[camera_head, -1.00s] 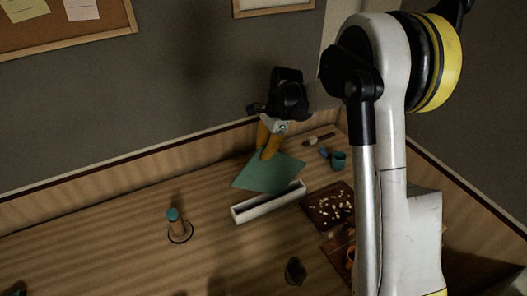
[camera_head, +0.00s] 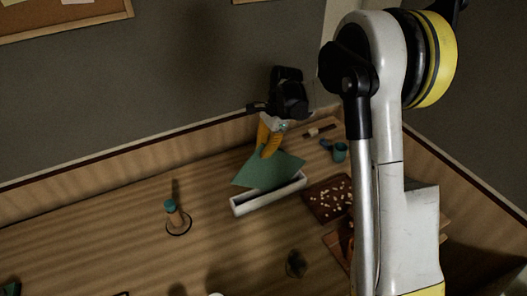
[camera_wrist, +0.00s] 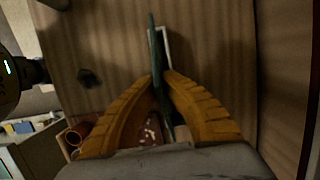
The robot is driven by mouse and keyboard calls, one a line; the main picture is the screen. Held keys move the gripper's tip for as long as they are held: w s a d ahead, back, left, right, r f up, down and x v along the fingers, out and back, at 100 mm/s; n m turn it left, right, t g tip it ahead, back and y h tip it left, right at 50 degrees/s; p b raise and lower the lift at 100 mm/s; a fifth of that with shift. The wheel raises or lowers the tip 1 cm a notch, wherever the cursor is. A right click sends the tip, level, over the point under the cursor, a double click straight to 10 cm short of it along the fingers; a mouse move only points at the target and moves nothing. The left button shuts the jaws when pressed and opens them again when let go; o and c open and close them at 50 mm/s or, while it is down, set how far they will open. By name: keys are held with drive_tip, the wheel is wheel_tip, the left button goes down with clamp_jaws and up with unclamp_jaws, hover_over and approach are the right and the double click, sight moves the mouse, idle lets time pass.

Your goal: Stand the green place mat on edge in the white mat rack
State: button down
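The green place mat (camera_head: 262,169) is held up on the table, its lower edge overlapping the back of the white mat rack (camera_head: 250,206) in the head view. I cannot tell whether that edge is inside the slot or above it. The rack is a long, narrow white trough. My gripper (camera_head: 268,152) has its yellow fingers shut on the mat's upper part. In the wrist view, the mat (camera_wrist: 157,55) shows nearly edge-on between my fingers (camera_wrist: 160,77), and the rack (camera_wrist: 167,33) is partly hidden behind it.
A brown tray (camera_head: 316,207) with small pale pieces lies right of the rack, near a teal cup (camera_head: 340,153). A teal-topped post (camera_head: 172,212) stands left. A dark object (camera_head: 296,264) is in front. The table between is clear. A wall runs behind.

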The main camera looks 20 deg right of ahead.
drive_tip(key=shift+f+b, duration=0.35)
drive_tip(key=shift+f, duration=0.15)
drive_tip(key=c, duration=1.5)
unclamp_jaws()
drive_tip(key=shift+c, duration=0.2)
drive_tip(key=v, duration=1.2)
drive_tip(key=shift+s+r, duration=0.1)
drive_tip(key=s+a+r+n+t+h+b, duration=0.1)
drive_tip(key=s+r+n, duration=0.1)
drive_tip(key=s, duration=0.2)
drive_tip(key=s+a+r+n+t+b, duration=0.1)
drive_tip(key=s+r+n, duration=0.1)
drive_tip(key=s+n, duration=0.15)
drive_tip(key=s+f+n+t+h+b, duration=0.1)
drive_tip(key=s+f+n+t, duration=0.1)
drive_tip(key=s+n, duration=0.3)
drive_tip(key=s+f+n+t+h+b, duration=0.1)
drive_tip(key=s+f+n+t, duration=0.2)
drive_tip(key=s, duration=1)
drive_tip(key=shift+n+t, duration=0.3)
drive_tip(key=shift+n, duration=0.85)
